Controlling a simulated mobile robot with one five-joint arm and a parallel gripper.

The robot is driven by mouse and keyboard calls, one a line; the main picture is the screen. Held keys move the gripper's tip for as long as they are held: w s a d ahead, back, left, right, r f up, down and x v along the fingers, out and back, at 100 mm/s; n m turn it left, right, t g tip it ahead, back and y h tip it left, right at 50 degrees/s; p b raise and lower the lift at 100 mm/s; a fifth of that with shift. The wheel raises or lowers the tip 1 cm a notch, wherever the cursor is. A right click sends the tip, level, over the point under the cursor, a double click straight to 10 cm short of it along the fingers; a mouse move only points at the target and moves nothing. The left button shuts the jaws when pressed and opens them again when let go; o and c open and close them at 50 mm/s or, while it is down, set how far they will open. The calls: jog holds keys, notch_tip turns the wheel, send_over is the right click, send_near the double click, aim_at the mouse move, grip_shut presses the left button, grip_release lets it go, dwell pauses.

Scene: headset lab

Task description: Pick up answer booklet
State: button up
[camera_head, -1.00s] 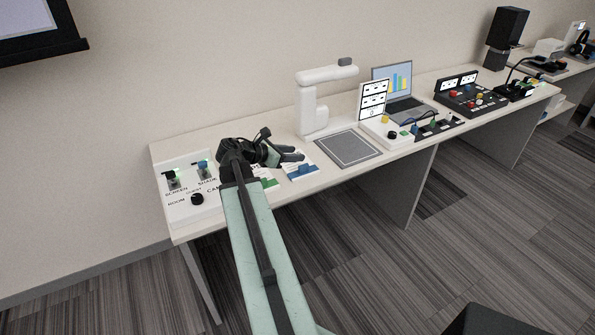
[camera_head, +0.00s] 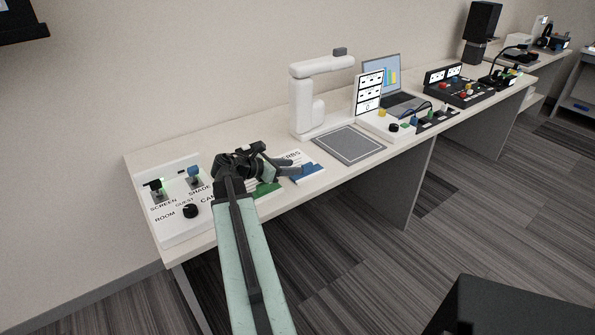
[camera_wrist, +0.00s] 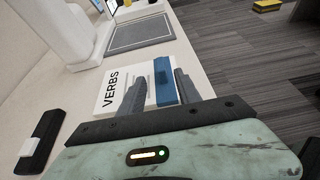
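A white booklet marked VERBS (camera_wrist: 112,88) with a blue strip (camera_wrist: 166,92) along one side lies on the desk in the wrist view. It also shows in the head view (camera_head: 313,163), partly hidden by my gripper. A green-edged card or booklet (camera_head: 266,190) lies to its left, mostly covered by my arm; I cannot read which is the answer booklet. My gripper (camera_wrist: 160,76) is open, its two fingers apart over the VERBS booklet, with the blue strip showing between them. I cannot tell if the fingers touch it.
A switch panel (camera_head: 178,212) sits at the desk's left end. A white document camera (camera_head: 306,105) stands behind a grey mat (camera_head: 348,146) to the right. Beyond are a white control box (camera_head: 388,127), a laptop (camera_head: 400,102) and a mixer (camera_head: 460,92). A dark eraser-like object (camera_wrist: 40,140) lies nearby.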

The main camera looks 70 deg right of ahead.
aim_at(306, 164)
jog(key=b+x, duration=0.1)
jog(key=x, duration=0.2)
jog(key=shift+a, duration=0.1)
jog(key=shift+s+d+r, duration=0.1)
jog(key=shift+s+d, duration=0.2)
jog(key=b+x, duration=0.1)
jog(key=x, duration=0.4)
jog(key=shift+r, duration=0.3)
grip_shut()
